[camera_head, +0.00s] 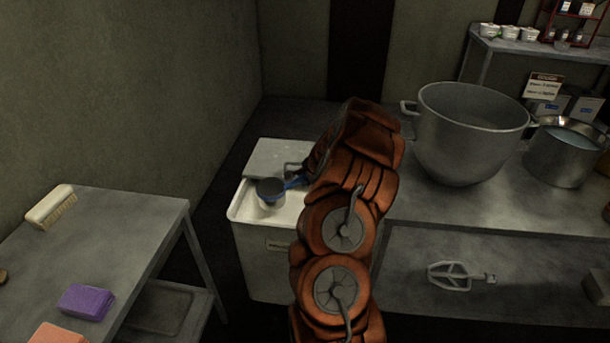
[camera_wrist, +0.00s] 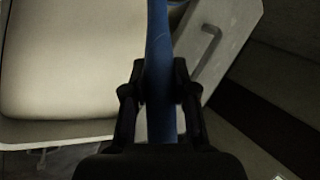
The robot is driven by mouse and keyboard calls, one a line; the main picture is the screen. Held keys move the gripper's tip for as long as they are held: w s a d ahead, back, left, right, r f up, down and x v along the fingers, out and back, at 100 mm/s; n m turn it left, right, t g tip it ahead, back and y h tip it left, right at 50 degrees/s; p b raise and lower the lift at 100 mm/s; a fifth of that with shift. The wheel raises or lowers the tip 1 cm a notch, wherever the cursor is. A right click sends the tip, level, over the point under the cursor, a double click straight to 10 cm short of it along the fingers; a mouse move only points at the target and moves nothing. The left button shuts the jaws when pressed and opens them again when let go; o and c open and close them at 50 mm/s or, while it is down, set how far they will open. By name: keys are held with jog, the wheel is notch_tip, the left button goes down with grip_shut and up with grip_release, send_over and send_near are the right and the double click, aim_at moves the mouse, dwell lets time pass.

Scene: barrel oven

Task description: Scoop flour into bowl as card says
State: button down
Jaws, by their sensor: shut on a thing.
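My gripper (camera_wrist: 160,85) is shut on the blue handle of a scoop (camera_head: 271,191); the handle (camera_wrist: 158,40) runs up between the fingers in the wrist view. The scoop's cup is over the open flour bin (camera_head: 240,213), above the pale flour (camera_head: 284,216). I cannot tell whether the cup holds flour. The bin's lid (camera_head: 280,156) lies back at the far side and has a handle. The large metal bowl (camera_head: 464,140) stands on the steel table to the right. A card (camera_head: 543,86) stands behind it; its text is too small to read.
A steel pot of pale liquid (camera_head: 565,150) stands right of the bowl. A beater (camera_head: 460,276) lies on the lower shelf. A side table (camera_head: 130,230) at left holds a brush (camera_head: 51,207), a purple block (camera_head: 86,302) and an orange block (camera_head: 58,335).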

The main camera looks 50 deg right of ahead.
notch_tip(320, 180, down, 11)
jog(key=b, duration=0.6)
jog(key=shift+f+b, duration=0.15)
jog(key=shift+b, duration=0.2)
jog(key=shift+f, duration=0.1)
jog(key=shift+f+b, duration=0.95)
jog(key=shift+f, duration=0.3)
dwell(0.5)
notch_tip(320, 180, up, 22)
jog(key=p, duration=1.8)
jog(key=shift+f, duration=0.2)
